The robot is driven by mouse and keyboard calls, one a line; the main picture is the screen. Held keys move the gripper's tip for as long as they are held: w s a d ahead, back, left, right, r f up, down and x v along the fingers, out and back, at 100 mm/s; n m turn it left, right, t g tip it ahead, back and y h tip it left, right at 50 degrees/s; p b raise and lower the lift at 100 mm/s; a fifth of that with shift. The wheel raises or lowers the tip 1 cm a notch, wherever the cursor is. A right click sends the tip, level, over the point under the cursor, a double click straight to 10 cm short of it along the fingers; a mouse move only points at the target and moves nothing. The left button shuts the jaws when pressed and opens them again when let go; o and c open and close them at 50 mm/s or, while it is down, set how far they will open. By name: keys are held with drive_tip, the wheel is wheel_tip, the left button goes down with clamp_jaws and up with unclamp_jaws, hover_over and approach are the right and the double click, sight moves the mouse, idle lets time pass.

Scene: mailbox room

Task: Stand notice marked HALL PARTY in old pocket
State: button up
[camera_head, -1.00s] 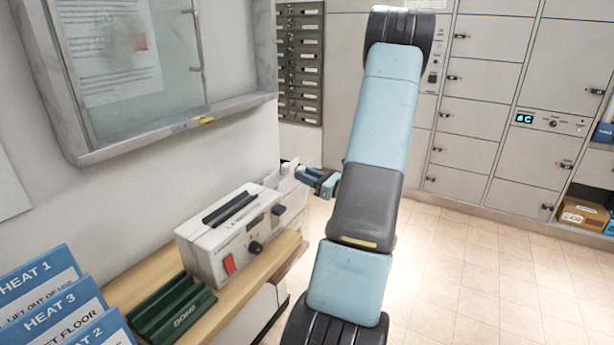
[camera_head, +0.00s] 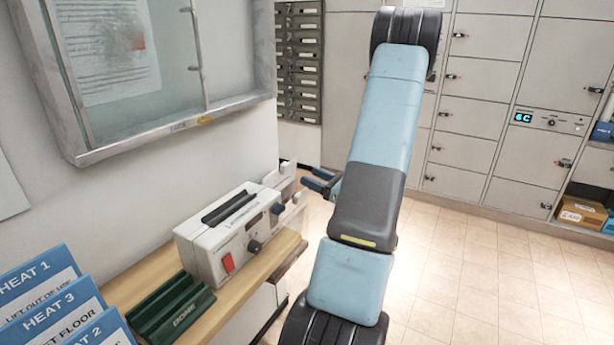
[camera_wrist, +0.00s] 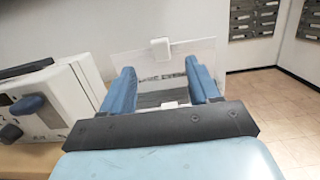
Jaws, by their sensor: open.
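My gripper (camera_wrist: 171,92) is open at the far end of the shelf, beyond the white machine. Its two blue fingers stand apart in the wrist view, and it also shows in the head view (camera_head: 316,182). A clear upright panel (camera_wrist: 125,67) with a white tab at its top stands just beyond and between the fingers. I cannot tell whether it is a pocket or a sheet. No HALL PARTY marking is readable. Blue-topped notices (camera_head: 45,278) marked HEAT 1, HEAT 3 and HEAT 2 stand at the lower left. A green slotted holder (camera_head: 172,308) reads DONE.
The white machine (camera_head: 228,240) with a red switch and dark knob sits on the wooden shelf (camera_head: 150,275), close left of my gripper. A glass-fronted notice case (camera_head: 150,75) hangs above. Lockers (camera_head: 480,130) line the back. The tiled floor to the right is clear.

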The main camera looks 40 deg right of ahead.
drive_tip(key=v, duration=1)
drive_tip(key=shift+s, duration=0.15)
